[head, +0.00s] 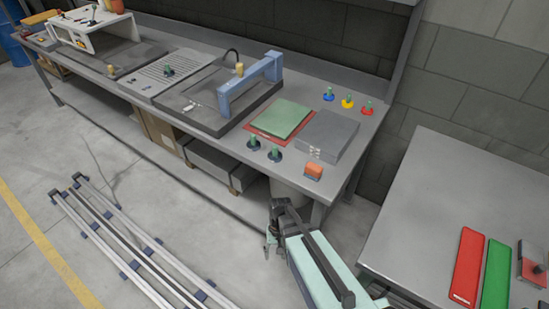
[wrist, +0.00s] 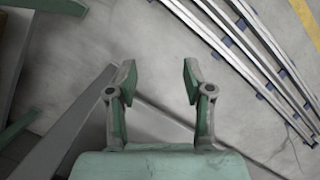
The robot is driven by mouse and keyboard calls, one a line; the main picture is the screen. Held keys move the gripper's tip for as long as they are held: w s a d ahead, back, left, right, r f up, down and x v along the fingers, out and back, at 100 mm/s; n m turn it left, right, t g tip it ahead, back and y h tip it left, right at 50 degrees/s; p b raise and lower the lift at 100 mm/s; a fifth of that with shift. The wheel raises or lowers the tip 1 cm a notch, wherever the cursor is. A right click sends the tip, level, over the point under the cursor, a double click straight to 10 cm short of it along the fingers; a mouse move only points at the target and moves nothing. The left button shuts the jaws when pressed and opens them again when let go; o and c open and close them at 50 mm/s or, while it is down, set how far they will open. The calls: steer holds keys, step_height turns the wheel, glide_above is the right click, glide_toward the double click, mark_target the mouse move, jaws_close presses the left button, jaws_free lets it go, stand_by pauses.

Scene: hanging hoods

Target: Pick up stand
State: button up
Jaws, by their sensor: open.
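Nothing in view is marked as the stand, and I cannot tell which thing is meant. A blue bridge-shaped frame (head: 250,82) stands further left. My gripper (head: 270,238) is in front of the bench, low and apart from these pieces. In the wrist view my gripper (wrist: 160,78) is open and empty over the floor.
Rails (head: 130,245) lie on the floor at left. Another table (head: 450,190) at right bears red and green strips. The floor between is open.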

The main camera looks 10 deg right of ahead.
steer(key=w+a+r+m+t+y+b, duration=0.15)
steer(key=w+a+r, duration=0.25)
steer(key=w+r, duration=0.7)
steer(key=w+a+r+t+b, duration=0.2)
steer(key=w+a+r, duration=0.1)
steer(key=w+r, duration=0.75)
step_height(320, 180, up, 24)
steer(key=m+h+p, duration=0.2)
steer(key=m+h, duration=0.1)
steer(key=m, duration=0.6)
glide_above(275, 146)
step_height(275, 146, down, 12)
steer(key=p, duration=0.2)
steer(key=shift+a+f+p, duration=0.1)
steer(key=shift+f+p, duration=0.05)
steer(key=shift+p, duration=0.15)
steer(key=shift+f+p, duration=0.95)
steer(key=shift+f, duration=1.65)
jaws_close()
